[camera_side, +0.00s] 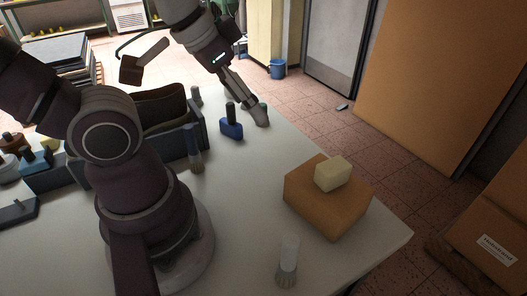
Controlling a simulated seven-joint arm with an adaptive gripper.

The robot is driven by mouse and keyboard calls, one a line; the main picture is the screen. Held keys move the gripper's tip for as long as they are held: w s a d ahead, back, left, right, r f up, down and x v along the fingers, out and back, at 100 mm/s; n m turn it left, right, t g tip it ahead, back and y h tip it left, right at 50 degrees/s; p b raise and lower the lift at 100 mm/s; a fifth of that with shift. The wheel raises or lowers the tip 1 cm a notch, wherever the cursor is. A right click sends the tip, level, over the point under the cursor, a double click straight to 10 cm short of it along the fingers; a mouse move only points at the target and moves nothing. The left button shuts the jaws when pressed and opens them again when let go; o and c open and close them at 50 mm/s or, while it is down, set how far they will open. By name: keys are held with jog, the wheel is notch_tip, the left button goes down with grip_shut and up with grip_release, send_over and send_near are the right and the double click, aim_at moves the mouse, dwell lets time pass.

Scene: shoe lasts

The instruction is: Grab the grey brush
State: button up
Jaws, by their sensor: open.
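A brush with a pale grey handle and grey bristles (288,262) stands upright near the front edge of the white table, apart from other things. My gripper (257,115) is at the far side of the table, pointing down and to the right, with its fingertips low near the tabletop. It is open, though the gap between its fingers is hard to make out. It is well away from the pale grey brush. Another brush with a dark blue handle and greyish bristles (194,158) stands near the middle of the table.
A blue piece with a black upright handle (231,129) stands just left of my gripper. A cardboard box (328,203) with a cream block (333,174) on it stands at the right. Dark bins and small items crowd the left. The front-right tabletop is mostly clear.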

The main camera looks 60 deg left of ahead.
jog(key=m+g, duration=0.6)
jog(key=m, duration=1.2)
send_over(289, 260)
jog(key=a, duration=0.1)
jog(key=f, duration=0.6)
jog(key=shift+w+a+f, duration=0.1)
jog(key=shift+a+f, duration=0.1)
jog(key=shift+f, duration=0.2)
jog(key=f, duration=1)
jog(key=shift+w+d, duration=0.25)
grip_shut()
